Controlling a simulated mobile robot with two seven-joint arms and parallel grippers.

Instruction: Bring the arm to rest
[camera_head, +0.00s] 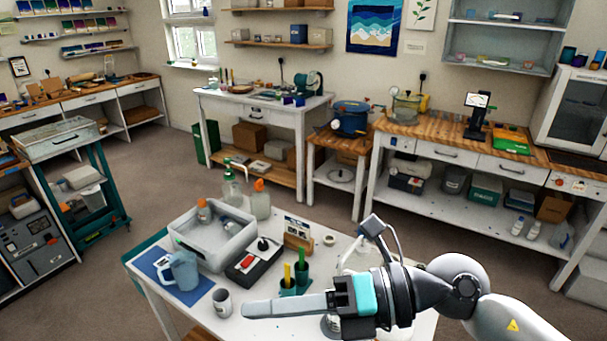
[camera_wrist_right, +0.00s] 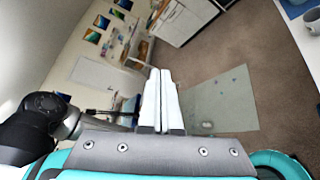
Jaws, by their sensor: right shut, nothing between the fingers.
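My right arm comes in from the lower right of the head view. Its gripper (camera_head: 250,309) points left, above the near edge of the white table (camera_head: 170,308). In the right wrist view the two pale fingers of the right gripper (camera_wrist_right: 160,75) lie side by side, shut, with nothing between them. That wrist view shows floor and distant furniture beyond the fingertips. My left gripper is not in view.
On the table are a grey tub (camera_head: 238,246), a blue jug (camera_head: 183,270), a mug (camera_head: 222,303), a black device (camera_head: 242,272), a teal holder (camera_head: 290,288) and bottles (camera_head: 260,203). Part of the table behind my right gripper is hidden. Open floor (camera_head: 150,185) lies beyond.

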